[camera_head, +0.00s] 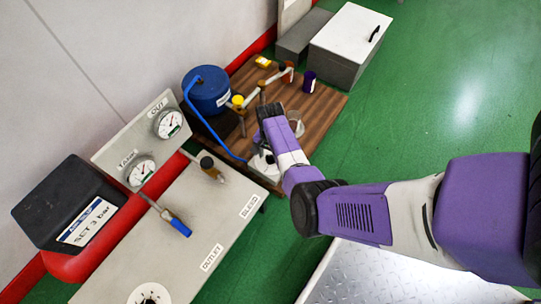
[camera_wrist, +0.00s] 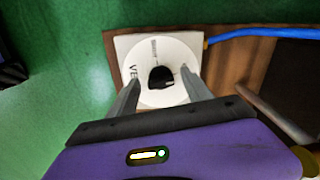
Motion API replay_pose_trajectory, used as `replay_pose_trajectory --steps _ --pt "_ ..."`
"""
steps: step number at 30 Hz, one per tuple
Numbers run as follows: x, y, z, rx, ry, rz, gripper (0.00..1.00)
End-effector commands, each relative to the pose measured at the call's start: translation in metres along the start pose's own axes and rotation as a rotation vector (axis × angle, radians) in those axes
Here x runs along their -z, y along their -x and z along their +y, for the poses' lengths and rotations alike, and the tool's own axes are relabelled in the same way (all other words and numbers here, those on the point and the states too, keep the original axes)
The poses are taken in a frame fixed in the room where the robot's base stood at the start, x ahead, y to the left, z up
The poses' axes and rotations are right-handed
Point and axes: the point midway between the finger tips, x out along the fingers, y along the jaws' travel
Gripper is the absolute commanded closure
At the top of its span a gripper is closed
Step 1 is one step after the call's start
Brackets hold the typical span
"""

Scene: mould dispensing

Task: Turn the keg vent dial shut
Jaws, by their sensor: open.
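The vent dial (camera_wrist: 160,50) is a white disc on a white square plate, with lettering starting "VE" partly visible. Its black knob (camera_wrist: 161,78) stands in the middle of the disc. My gripper (camera_wrist: 161,80) is open, one finger to the left of the knob and one to the right, with a gap visible on both sides. I cannot tell how far the fingertips are above the disc. In the head view the white dial plate (camera_head: 262,167) shows at the board's near edge, partly covered by my arm. The blue keg (camera_head: 208,92) stands behind it.
A blue hose (camera_wrist: 262,33) runs beside the plate on the brown board (camera_head: 325,104). Valves, a pipe and small containers (camera_head: 309,80) stand on the board. A grey bench (camera_head: 190,215) with gauges (camera_head: 167,124) is at the left. Green floor is open at the right.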

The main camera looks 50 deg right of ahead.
Motion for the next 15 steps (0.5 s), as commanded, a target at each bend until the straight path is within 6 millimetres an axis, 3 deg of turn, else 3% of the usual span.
replay_pose_trajectory --steps 1,9,15 --pt "0.0000 0.0001 0.0001 0.000 0.000 0.000 0.48" --pt "0.0000 0.0001 0.0003 -0.001 0.000 0.000 1.00" --pt "0.0001 0.0004 0.0007 -0.001 0.010 0.000 1.00"
